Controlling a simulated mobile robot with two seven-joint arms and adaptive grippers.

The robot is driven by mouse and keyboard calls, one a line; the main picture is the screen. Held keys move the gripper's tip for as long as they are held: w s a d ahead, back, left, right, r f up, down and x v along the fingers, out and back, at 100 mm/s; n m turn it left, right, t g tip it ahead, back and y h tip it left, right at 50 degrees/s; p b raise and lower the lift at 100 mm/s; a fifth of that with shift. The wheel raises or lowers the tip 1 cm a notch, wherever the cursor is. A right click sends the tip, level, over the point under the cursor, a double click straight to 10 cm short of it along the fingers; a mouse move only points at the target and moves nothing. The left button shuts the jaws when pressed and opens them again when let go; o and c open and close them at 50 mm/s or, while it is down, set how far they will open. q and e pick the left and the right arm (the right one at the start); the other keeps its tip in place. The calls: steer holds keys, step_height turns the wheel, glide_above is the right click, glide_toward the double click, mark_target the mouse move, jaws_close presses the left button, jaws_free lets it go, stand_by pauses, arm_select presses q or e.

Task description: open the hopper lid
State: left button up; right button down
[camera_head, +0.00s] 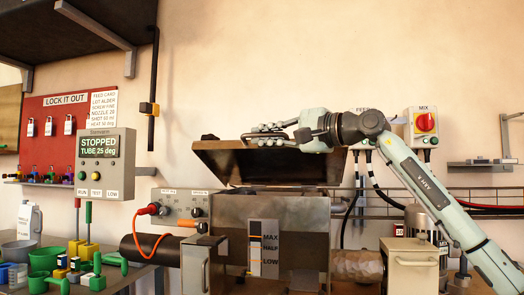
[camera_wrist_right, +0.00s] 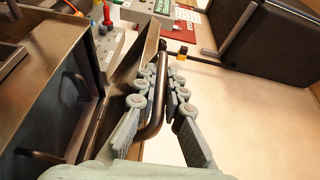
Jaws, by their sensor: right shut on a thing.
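The metal hopper (camera_head: 228,215) stands in the middle of the head view, with a MAX/HALF/LOW level label on its front. Its brown lid (camera_head: 265,166) is raised and tilted above the box, leaving a gap along the front. My right gripper (camera_head: 264,134) is at the lid's upper edge. In the right wrist view, the fingers of my right gripper (camera_wrist_right: 173,75) are shut around the bar handle (camera_wrist_right: 158,92), which stands off the lid (camera_wrist_right: 133,75). My left gripper is not in view.
A grey display panel (camera_head: 105,163) reads STOPPED. Green scoops and cups (camera_head: 45,262) crowd the left bench. A red-knobbed MIX switch (camera_head: 424,122) is on the wall at right. A dark shelf (camera_head: 75,35) overhangs the upper left. The wall above the lid is clear.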

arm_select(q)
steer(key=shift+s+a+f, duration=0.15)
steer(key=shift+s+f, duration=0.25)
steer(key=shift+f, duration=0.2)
arm_select(e)
steer(key=shift+w+d+r+m+g, duration=0.15)
steer(key=shift+w+r+m, duration=0.3)
steer(key=shift+r, duration=0.55)
steer(key=shift+w+d+r+m+g, duration=0.15)
steer(key=shift+w+r, duration=0.35)
steer(key=shift+r, duration=0.5)
steer(key=shift+w+d+r+m+g, duration=0.15)
steer(key=shift+w+r+m, duration=0.3)
steer(key=shift+r, duration=0.55)
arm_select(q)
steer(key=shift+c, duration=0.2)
